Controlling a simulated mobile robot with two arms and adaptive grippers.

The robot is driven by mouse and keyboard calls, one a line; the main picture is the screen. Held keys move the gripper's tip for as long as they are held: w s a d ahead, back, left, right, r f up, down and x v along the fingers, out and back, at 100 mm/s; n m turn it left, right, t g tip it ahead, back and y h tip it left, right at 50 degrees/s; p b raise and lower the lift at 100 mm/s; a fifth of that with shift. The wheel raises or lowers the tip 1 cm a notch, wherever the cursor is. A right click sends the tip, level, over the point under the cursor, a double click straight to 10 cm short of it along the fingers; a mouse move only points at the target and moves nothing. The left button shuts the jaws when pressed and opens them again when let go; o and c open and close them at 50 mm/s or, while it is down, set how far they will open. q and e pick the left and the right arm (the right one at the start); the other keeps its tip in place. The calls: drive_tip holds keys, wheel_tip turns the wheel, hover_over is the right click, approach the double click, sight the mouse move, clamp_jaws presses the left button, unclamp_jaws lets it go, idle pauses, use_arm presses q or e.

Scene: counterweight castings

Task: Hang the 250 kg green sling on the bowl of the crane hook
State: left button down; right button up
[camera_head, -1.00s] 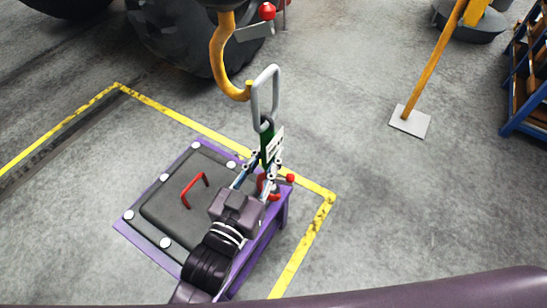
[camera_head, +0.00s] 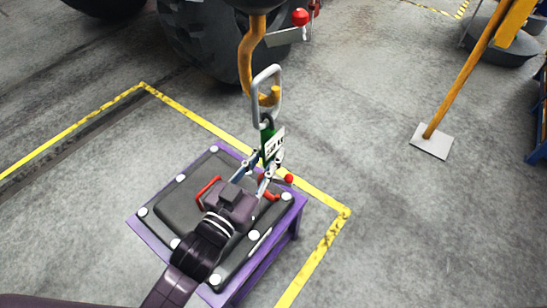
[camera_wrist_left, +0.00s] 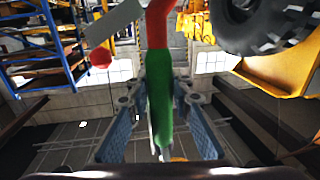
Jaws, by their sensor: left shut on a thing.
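The crane hook (camera_head: 246,62) is orange and hangs at the upper middle of the head view. The sling's grey oblong link (camera_head: 279,78) stands upright and overlaps the hook's tip, which shows within the link's opening. I cannot tell whether the link rests in the bowl. Below the link is the green sling (camera_head: 266,138) with a white tag (camera_head: 275,145). My left gripper (camera_head: 271,168) is shut on the green sling below the link. The wrist view shows its green body (camera_wrist_left: 160,100) between my fingers (camera_wrist_left: 160,125). My right gripper is out of view.
A dark casting (camera_head: 165,205) with red handles lies on a purple stand (camera_head: 265,262) under my left arm. A yellow floor line (camera_head: 200,122) borders it. A large tyre (camera_head: 200,45) is behind the hook. A yellow post (camera_head: 465,80) stands right; floor between is clear.

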use_arm(q)
drive_tip(key=shift+w+a+f+b, duration=0.2)
drive_tip(key=shift+f+b, duration=0.2)
drive_tip(key=shift+f, duration=0.15)
drive_tip(key=shift+w+a+f+b, duration=0.15)
drive_tip(key=shift+f+b, duration=0.2)
drive_tip(key=shift+f, duration=0.2)
drive_tip(key=shift+a+f+b, duration=0.1)
drive_tip(key=shift+f+b, duration=0.35)
drive_tip(key=shift+f, duration=0.25)
drive_tip(key=shift+w, duration=0.1)
drive_tip(key=shift+f, duration=0.1)
